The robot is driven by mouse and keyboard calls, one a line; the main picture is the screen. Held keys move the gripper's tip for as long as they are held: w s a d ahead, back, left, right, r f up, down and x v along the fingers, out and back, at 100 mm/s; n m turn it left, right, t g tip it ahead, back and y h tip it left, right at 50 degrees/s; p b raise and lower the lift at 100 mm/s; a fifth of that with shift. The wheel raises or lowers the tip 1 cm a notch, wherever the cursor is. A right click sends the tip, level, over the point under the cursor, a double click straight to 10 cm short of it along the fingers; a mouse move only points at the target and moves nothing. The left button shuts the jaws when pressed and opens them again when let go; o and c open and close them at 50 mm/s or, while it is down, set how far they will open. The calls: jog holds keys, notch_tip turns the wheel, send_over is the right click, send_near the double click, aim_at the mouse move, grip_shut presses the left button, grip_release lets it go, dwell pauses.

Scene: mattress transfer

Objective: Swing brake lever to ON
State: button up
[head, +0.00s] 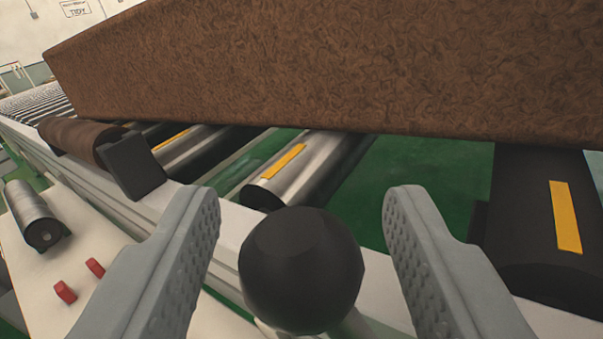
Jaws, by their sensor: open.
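A black ball knob (301,268), which looks like the top of the brake lever, stands between the two grey fingers of my gripper (303,225). A pale shaft shows just below the knob, and the rest of the lever is hidden. My gripper is open, with a gap on each side of the knob. No ON mark is visible.
A large brown mattress (340,70) lies across the conveyor rollers (310,165) just beyond the knob. A dark block (132,165) sits on the white side rail (225,235). At left, a white panel (105,225) carries a metal cylinder (32,213) and red buttons (65,291).

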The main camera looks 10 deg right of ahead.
jog(key=shift+w, duration=0.2)
grip_shut()
jog(key=shift+s+d, duration=0.1)
